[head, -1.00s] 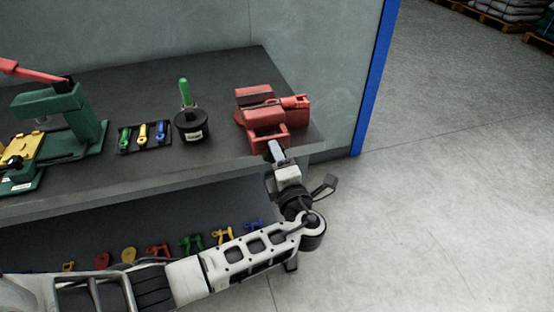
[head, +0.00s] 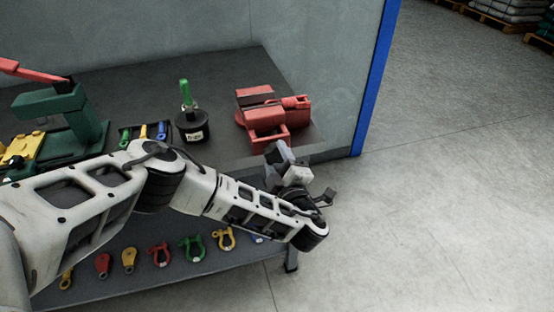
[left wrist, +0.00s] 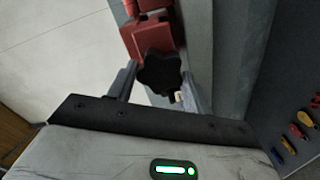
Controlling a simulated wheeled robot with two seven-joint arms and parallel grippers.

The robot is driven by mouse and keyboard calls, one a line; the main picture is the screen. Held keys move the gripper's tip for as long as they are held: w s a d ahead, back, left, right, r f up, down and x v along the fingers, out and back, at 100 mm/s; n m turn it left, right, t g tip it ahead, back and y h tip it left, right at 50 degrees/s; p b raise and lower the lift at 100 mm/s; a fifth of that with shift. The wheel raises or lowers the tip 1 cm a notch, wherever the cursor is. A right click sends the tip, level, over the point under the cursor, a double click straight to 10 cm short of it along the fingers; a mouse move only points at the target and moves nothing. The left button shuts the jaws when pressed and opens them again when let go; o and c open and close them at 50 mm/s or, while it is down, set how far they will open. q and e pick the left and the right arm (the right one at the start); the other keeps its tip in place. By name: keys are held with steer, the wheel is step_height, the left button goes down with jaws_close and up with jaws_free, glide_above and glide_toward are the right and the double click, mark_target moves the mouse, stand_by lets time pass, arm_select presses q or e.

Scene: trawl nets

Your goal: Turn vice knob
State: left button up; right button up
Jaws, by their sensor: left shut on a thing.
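The red vice (head: 268,115) sits on the right end of the grey bench top, and part of it shows at the top of the left wrist view (left wrist: 152,28). Its black star-shaped knob (left wrist: 160,72) is between the two fingers of my left gripper (left wrist: 158,76), which is shut on it. In the head view my left gripper (head: 280,153) is at the bench's front right corner, just in front of the vice. The knob is hidden there by the gripper. My right gripper is not in view.
A black pot with a green handle (head: 193,128), a tray of coloured tools (head: 142,132) and a green press (head: 60,115) stand left of the vice on the bench (head: 225,75). Coloured shackles (head: 192,248) lie on the lower shelf. The floor at right is clear.

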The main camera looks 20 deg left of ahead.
arm_select(q)
steer(key=shift+s+d+f+m, duration=0.1)
steer(key=shift+d+m, duration=0.1)
steer(key=shift+m, duration=0.4)
steer(key=shift+s+d+f+m, duration=0.1)
steer(key=shift+d+m, duration=0.05)
steer(key=shift+m, duration=0.45)
steer(key=shift+f+m, duration=0.15)
steer(key=shift+m, duration=0.45)
stand_by(0.8)
steer(key=o, duration=0.9)
steer(key=shift+o, duration=0.4)
steer(key=shift+a+r, duration=0.1)
steer(key=shift+r, duration=0.1)
